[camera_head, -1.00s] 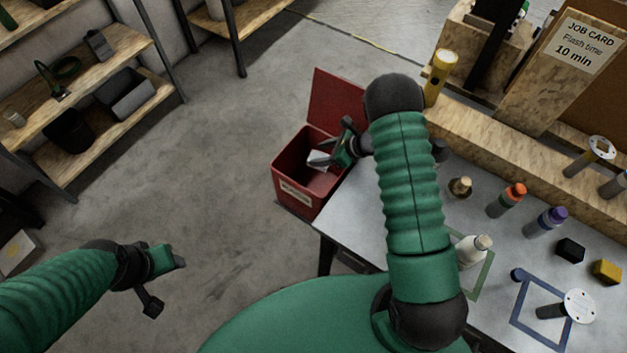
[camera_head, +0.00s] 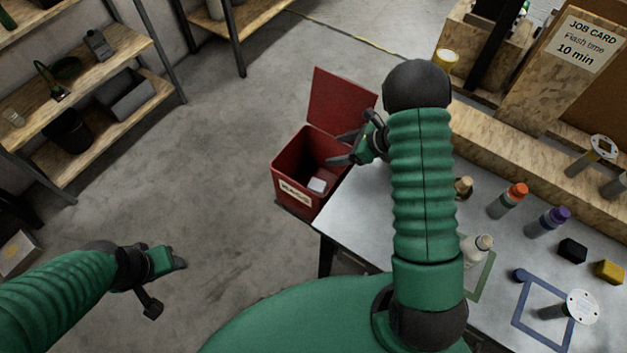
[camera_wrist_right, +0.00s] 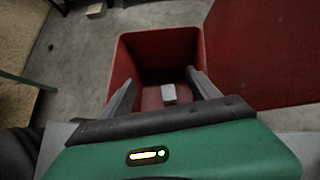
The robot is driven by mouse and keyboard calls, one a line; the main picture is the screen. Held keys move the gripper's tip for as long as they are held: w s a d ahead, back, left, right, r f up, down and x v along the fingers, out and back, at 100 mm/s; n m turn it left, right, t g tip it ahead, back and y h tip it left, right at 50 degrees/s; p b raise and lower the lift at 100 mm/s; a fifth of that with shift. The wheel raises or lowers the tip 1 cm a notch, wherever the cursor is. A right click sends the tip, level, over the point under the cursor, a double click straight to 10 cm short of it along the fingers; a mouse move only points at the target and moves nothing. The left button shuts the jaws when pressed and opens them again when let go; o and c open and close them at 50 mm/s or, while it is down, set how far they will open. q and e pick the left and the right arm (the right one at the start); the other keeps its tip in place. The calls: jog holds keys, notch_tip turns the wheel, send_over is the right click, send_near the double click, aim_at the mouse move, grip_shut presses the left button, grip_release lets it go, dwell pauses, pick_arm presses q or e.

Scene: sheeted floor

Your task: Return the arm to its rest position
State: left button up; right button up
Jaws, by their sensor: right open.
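My right arm reaches over the grey table (camera_head: 352,219). Its gripper (camera_head: 341,149) is open and empty, at the near right side of the red bin, above its rim. In the right wrist view the two fingers of the right gripper (camera_wrist_right: 158,84) stand apart, with the bin opening beyond them. The red bin (camera_head: 297,190) has its lid (camera_head: 340,103) raised. A small whitish block (camera_head: 318,185) lies inside it, and it also shows in the right wrist view (camera_wrist_right: 168,94).
The table holds an orange-capped bottle (camera_head: 507,201), a purple-capped bottle (camera_head: 547,222), a white bottle (camera_head: 476,250), a black block (camera_head: 572,250) and a yellow block (camera_head: 609,272). A wooden ledge (camera_head: 520,155) runs behind them. Shelves (camera_head: 110,75) stand at left. The floor between is clear.

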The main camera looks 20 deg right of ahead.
jog(key=shift+w, duration=0.1)
notch_tip(320, 180, up, 9)
jog(key=w+m+t+h, duration=0.2)
jog(key=m+h, duration=0.4)
jog(key=m, duration=1.6)
jog(key=s+a+m+g, duration=0.3)
jog(key=s+a+m, duration=0.2)
jog(key=s+m, duration=0.4)
jog(key=s+a+r+m+g, duration=0.1)
jog(key=s+a+m+g, duration=0.2)
jog(key=s+a+m, duration=0.3)
jog(key=s+m, duration=0.4)
jog(key=m, duration=0.3)
jog(key=shift+s+a, duration=0.15)
jog(key=shift+a, duration=0.15)
jog(key=shift+a+r, duration=0.1)
jog(key=shift+r, duration=0.05)
